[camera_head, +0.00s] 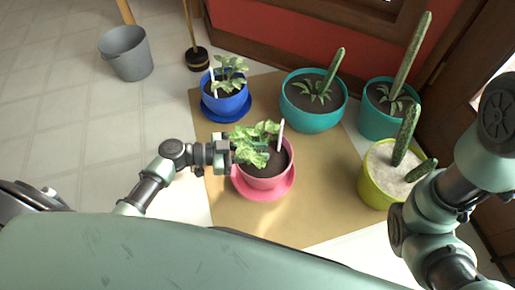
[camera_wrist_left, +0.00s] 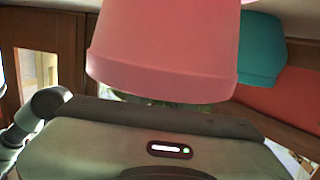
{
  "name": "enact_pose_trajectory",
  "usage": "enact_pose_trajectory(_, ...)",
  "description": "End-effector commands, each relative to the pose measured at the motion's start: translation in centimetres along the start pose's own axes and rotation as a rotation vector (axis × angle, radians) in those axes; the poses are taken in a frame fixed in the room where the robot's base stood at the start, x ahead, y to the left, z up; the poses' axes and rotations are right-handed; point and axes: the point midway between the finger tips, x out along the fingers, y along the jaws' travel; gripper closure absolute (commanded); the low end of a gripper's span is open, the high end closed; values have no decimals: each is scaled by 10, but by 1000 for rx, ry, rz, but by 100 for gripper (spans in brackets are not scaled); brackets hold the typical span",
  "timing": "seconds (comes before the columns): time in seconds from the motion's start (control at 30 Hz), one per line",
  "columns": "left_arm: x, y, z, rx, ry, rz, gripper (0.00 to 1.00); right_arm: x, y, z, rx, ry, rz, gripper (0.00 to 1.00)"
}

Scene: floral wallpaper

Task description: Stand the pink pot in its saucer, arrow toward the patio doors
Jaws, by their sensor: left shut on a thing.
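The pink pot (camera_head: 268,180) holds a leafy variegated plant and a white label stick. Its pink saucer (camera_head: 262,195) shows under it as a rim at the front and right. The pot looks upright over the saucer; I cannot tell if its base touches. My left gripper (camera_head: 226,154) is shut on the pot's left side near the rim, with leaves partly covering its fingertips. In the left wrist view the pot (camera_wrist_left: 165,50) fills the top middle, its rim band lowest in the picture. No arrow shows on its visible sides. My right gripper is out of view.
A blue pot (camera_head: 226,100) stands in a blue saucer behind. A grey bucket (camera_head: 126,55) stands at back left. My right arm covers the right side.

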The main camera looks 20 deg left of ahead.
Motion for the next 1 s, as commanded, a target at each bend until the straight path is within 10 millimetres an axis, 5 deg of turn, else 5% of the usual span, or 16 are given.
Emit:
enact_pose_trajectory(0.23,1,-1,-2,3,8,0,100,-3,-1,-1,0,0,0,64)
enact_pose_trajectory(0.27,0,0,1,0,0,0,73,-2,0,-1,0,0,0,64)
enact_pose_trajectory(0.33,0,0,1,0,0,0,57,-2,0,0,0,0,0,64)
enact_pose_trajectory(0.73,-3,0,-2,-2,-2,0,57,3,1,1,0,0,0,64)
enact_pose_trajectory(1.0,-54,0,-4,-3,-3,-2,57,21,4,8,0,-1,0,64)
